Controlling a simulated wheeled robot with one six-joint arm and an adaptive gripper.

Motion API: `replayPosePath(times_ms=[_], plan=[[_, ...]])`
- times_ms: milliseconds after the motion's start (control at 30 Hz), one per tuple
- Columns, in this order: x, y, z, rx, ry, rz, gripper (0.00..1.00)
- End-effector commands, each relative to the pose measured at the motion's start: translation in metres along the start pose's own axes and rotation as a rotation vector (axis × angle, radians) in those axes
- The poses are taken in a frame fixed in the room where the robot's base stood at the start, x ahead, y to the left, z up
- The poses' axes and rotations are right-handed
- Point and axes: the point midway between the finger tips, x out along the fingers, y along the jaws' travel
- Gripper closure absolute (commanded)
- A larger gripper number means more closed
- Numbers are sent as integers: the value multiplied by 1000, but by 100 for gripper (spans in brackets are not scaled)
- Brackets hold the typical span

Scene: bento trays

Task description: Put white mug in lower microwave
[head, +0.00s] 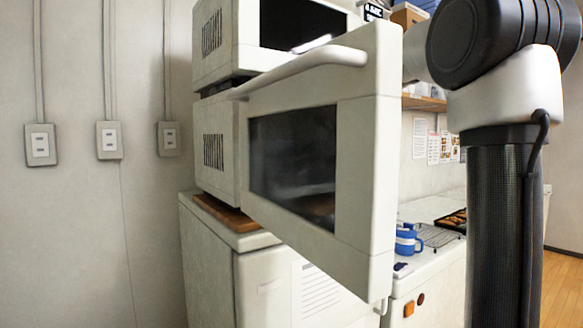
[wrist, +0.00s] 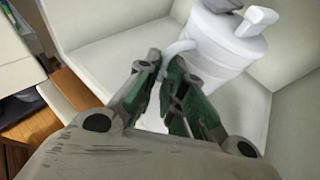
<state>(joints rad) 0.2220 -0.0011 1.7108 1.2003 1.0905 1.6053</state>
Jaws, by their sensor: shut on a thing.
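The lower microwave (head: 217,140) is cream, and its door (head: 365,150) stands swung open toward the head camera. The door hides my gripper and the microwave's opening in the head view. In the wrist view my gripper (wrist: 163,62) is shut on the curved handle of the white mug (wrist: 215,50). The mug is ahead and right of the fingertips, inside a pale box-like space (wrist: 110,58) that looks like the microwave interior. I cannot tell whether the mug touches the floor.
The upper microwave (head: 215,45) sits above the lower one. A wooden board (head: 225,213) lies under the lower microwave, on a white cabinet (head: 208,262). A blue mug (head: 406,243) stands on the counter at right, next to a wire rack (head: 434,236). A pale wall is at left.

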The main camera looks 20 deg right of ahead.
Motion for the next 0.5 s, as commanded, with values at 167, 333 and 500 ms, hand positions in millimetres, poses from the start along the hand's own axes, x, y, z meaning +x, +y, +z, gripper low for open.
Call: replayPosePath(times_ms=[167,333,500], plan=[[8,-2,-12,-3,-2,0,100],[9,-2,-12,-3,-3,-1,100],[10,-2,-14,-2,-2,0,100]])
